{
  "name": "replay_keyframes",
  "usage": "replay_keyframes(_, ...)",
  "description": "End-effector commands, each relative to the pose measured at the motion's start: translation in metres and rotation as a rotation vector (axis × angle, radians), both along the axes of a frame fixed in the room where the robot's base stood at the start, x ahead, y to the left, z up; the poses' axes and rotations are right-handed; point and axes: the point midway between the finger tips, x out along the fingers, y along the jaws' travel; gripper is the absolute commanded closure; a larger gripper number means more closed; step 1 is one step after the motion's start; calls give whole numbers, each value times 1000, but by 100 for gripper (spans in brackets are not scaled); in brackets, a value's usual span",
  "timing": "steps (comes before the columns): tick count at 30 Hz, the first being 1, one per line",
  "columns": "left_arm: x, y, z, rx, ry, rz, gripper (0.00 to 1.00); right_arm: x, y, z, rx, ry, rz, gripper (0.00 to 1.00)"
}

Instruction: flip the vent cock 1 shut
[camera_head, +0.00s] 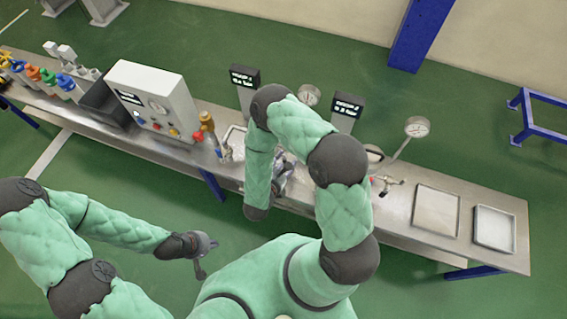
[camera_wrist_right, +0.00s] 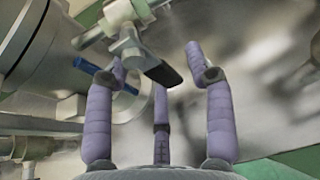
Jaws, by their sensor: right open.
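In the right wrist view a small metal cock with a dark flat lever (camera_wrist_right: 163,75) sits on a fitting in front of my right gripper (camera_wrist_right: 165,75). A blue lever (camera_wrist_right: 92,68) shows behind it to the left, beside a large round metal body. I cannot read which one is vent cock 1. My right gripper is open, its purple padded fingers around the space near the dark lever; contact is not clear. In the head view this gripper (camera_head: 283,172) is low over the bench, partly hidden by my arm. My left gripper (camera_head: 207,257) is open and empty, away from the bench.
The metal bench (camera_head: 395,215) holds a white control box (camera_head: 152,100), two dark displays, pressure gauges (camera_head: 417,127), a red-handled valve (camera_head: 386,181) and two shallow trays (camera_head: 494,228). Coloured valves stand at the far left. The floor before the bench is clear.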

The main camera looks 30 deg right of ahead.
Motion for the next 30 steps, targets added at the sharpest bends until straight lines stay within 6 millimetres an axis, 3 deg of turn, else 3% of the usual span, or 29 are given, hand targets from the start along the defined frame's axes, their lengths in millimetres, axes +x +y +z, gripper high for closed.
replay_keyframes(4,0,0,0,0,0,0,100,0,0,0,0,0,0,46)
replay_keyframes(5,0,0,0,0,0,0,100,0,0,0,0,0,0,51)
replay_keyframes(10,0,0,0,0,0,0,100,0,0,0,0,0,0,99)
replay_keyframes(30,0,0,0,0,0,0,100,5,4,0,91,-106,0,100)
